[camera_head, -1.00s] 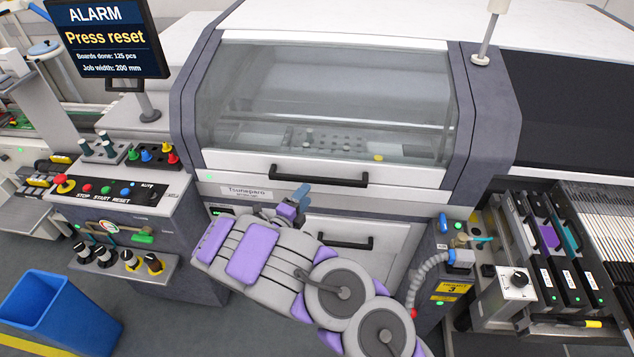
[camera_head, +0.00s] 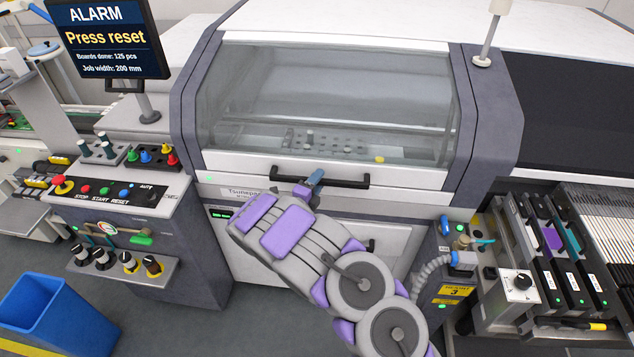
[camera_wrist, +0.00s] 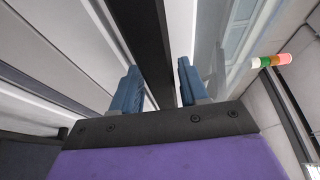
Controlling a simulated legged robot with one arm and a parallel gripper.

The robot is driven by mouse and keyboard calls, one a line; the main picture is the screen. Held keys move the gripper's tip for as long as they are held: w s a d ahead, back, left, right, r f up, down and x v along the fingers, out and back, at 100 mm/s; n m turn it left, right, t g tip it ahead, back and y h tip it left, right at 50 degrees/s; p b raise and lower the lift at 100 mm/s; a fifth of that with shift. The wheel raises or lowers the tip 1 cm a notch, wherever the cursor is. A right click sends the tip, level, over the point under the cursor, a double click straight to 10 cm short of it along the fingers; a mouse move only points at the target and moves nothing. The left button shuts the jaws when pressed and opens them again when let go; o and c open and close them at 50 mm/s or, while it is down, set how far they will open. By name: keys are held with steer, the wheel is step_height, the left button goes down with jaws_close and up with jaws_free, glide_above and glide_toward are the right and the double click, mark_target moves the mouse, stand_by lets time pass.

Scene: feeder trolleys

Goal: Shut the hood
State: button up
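The hood (camera_head: 335,95) is a clear window in a pale frame on the front of the grey machine. It looks down, its white lower edge lying against the machine front. Its black bar handle (camera_head: 345,183) runs across that edge. My gripper (camera_head: 314,178) is at the left part of the handle, and my arm covers the area below. In the wrist view, the two blue fingers of my gripper (camera_wrist: 158,82) are apart, with the black handle (camera_wrist: 148,35) passing between them. Gaps show beside the bar, so the fingers are not clamped on it.
A control panel (camera_head: 120,190) with coloured buttons stands at left, below a monitor (camera_head: 105,38) reading "ALARM Press reset". A blue bin (camera_head: 60,315) is on the floor. Feeders (camera_head: 560,255) stand at right. A lower drawer handle (camera_head: 371,246) is partly behind my arm.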

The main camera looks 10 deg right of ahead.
steer(key=shift+d, duration=0.25)
jaws_close()
steer(key=s+a+r+g+y+p, duration=0.1)
steer(key=s+r+p, duration=0.2)
steer(key=r+p, duration=0.3)
steer(key=shift+s+a+r+n, duration=0.15)
steer(key=shift+s+r+n, duration=0.2)
steer(key=shift+r, duration=0.3)
steer(key=shift+o, duration=1.1)
jaws_free()
